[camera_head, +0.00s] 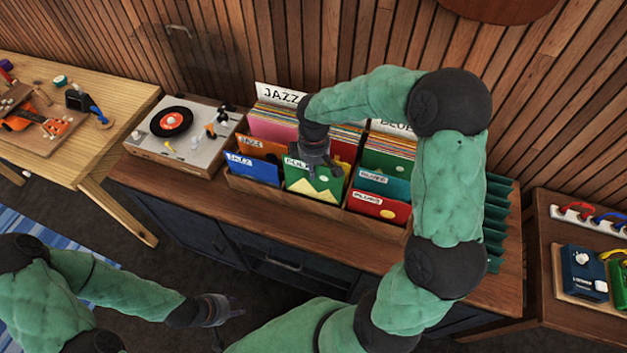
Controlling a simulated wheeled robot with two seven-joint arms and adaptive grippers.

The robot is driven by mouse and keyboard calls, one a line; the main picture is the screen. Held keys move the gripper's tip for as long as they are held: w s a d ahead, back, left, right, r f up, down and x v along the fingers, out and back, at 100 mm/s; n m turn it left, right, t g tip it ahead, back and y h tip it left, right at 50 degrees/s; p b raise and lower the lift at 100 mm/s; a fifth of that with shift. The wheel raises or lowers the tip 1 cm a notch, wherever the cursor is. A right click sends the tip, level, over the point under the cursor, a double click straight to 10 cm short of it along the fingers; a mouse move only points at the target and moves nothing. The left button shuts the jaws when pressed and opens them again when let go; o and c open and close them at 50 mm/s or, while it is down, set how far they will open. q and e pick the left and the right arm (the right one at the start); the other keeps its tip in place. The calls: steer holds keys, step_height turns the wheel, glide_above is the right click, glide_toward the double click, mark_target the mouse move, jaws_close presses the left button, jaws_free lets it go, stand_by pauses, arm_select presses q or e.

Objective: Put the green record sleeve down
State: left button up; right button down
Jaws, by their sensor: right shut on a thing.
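The green record sleeve (303,184) has a yellow mountain shape and a white label strip, partly covered by my gripper. It stands nearly upright at the front of the middle section of the wooden record crate (270,199). My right gripper (322,165) reaches down from above and is shut on the sleeve's top edge. Whether the sleeve's bottom rests in the crate is hidden. My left gripper (228,327) is empty, low in front of the cabinet, its fingers apart.
The crate stands on a dark wooden cabinet (178,185). Blue (253,171) and red (377,206) sleeves flank the green one, with more records behind. A turntable (185,135) is to the left. A workbench (110,101) and a pedal table (540,268) stand at the sides.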

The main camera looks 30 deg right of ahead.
mark_target(325, 187)
step_height(325, 187, down, 5)
steer(key=shift+r+b, duration=0.2)
steer(key=shift+b, duration=0.15)
